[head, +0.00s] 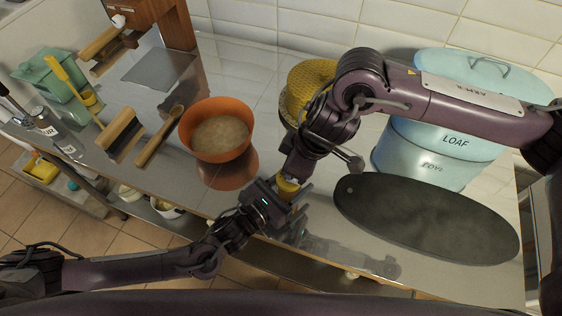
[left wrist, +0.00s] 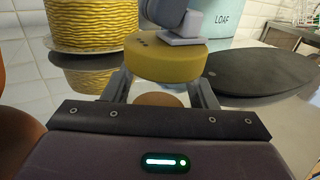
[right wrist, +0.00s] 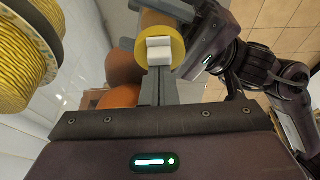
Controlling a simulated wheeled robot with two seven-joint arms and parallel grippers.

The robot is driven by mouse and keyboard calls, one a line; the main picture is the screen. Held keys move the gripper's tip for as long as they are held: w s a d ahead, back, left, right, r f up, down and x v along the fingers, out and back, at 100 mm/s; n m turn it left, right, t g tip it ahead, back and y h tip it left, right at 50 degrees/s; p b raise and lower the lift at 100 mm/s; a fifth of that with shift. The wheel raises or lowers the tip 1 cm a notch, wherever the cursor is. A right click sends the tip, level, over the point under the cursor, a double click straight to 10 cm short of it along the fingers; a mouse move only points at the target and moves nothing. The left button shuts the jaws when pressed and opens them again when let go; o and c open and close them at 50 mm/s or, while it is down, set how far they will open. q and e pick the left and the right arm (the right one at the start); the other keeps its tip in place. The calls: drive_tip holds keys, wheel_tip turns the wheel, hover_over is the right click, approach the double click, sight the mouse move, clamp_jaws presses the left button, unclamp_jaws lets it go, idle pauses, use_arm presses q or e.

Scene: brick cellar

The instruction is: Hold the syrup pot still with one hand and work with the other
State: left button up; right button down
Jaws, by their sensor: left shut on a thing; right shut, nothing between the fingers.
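The syrup pot (head: 288,188) is a small round pot with a yellow top, near the counter's front edge. My left gripper (head: 279,196) is shut around its sides. In the left wrist view the yellow top (left wrist: 160,62) shows a few small dark dots, with a brownish part below between my left fingers. My right gripper (head: 291,174) is shut and empty, its fingertips right at the pot's top. In the right wrist view the pot (right wrist: 169,24) is behind the pale fingertips, with my left gripper at its right. I cannot tell whether the right fingertips touch the top.
An orange bowl (head: 239,147) with pale contents stands left of the pot. A yellow woven-looking round thing (head: 306,82) is behind. A dark oval board (head: 425,215) and a blue LOAF bin (head: 440,150) are at right. Brushes (head: 121,134) and a green container (head: 50,72) are at left.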

use_arm(q)
drive_tip(key=shift+w+a, duration=0.15)
drive_tip(key=shift+a, duration=0.05)
use_arm(e)
drive_tip(key=shift+d, duration=0.1)
drive_tip(key=shift+w+a, duration=0.15)
drive_tip(key=shift+a, duration=0.4)
use_arm(q)
drive_tip(key=shift+d, duration=0.15)
use_arm(e)
wheel_tip(320, 180, up, 10)
drive_tip(key=shift+d+f, duration=0.15)
drive_tip(key=shift+f, duration=0.1)
use_arm(q)
drive_tip(key=o, duration=1.1)
